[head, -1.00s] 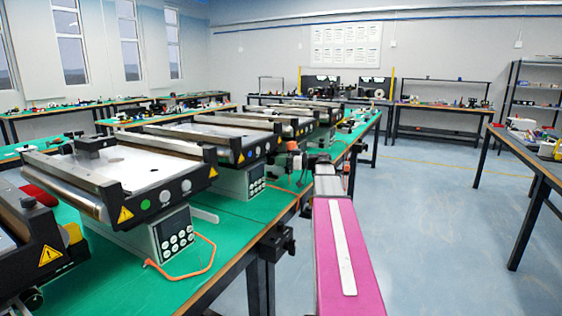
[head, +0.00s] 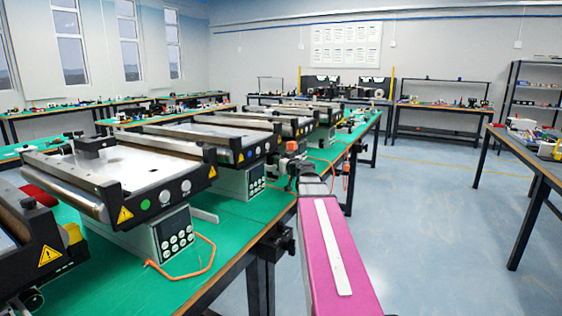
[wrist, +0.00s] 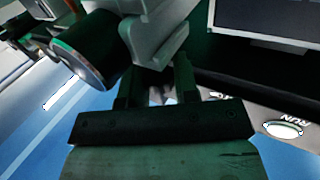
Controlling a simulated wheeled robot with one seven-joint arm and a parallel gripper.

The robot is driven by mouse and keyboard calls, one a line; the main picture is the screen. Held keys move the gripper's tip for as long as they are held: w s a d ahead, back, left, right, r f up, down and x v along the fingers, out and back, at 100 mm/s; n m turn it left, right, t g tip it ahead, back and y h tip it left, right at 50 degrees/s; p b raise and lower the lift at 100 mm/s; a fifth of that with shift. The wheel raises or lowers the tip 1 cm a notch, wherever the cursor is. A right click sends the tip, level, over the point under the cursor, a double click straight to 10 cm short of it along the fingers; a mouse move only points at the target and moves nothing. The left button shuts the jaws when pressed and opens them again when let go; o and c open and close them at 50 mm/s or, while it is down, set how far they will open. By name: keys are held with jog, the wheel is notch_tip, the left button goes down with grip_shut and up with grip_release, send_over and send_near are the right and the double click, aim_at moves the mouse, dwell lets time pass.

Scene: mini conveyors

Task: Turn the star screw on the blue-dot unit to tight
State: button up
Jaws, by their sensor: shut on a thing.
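The blue-dot unit (head: 236,148) is a flat conveyor with a black side rail and a blue dot on its near end, on the green bench in the head view. My gripper (wrist: 157,90) shows in the wrist view with its two dark fingers close together, reaching under a light grey bracket (wrist: 155,35). They are shut on a small part, taken to be the star screw, which the fingers and shadow mostly hide. Its turn angle cannot be read. In the head view my arm reaches to the bench edge beside the unit; the fingertips are not clear there.
A green-dot unit (head: 150,180) stands nearer, with an orange cable (head: 205,262) by its control box. In the wrist view a dark roller end (wrist: 88,52) is close left of the fingers and a panel marked RUN (wrist: 284,129) lies right. Open floor is right of the bench.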

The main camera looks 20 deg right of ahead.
jog(key=shift+m+t+h, duration=0.3)
jog(key=shift+m+h, duration=1)
jog(key=shift+h, duration=1.1)
jog(key=o, duration=0.6)
jog(key=shift+o, duration=0.2)
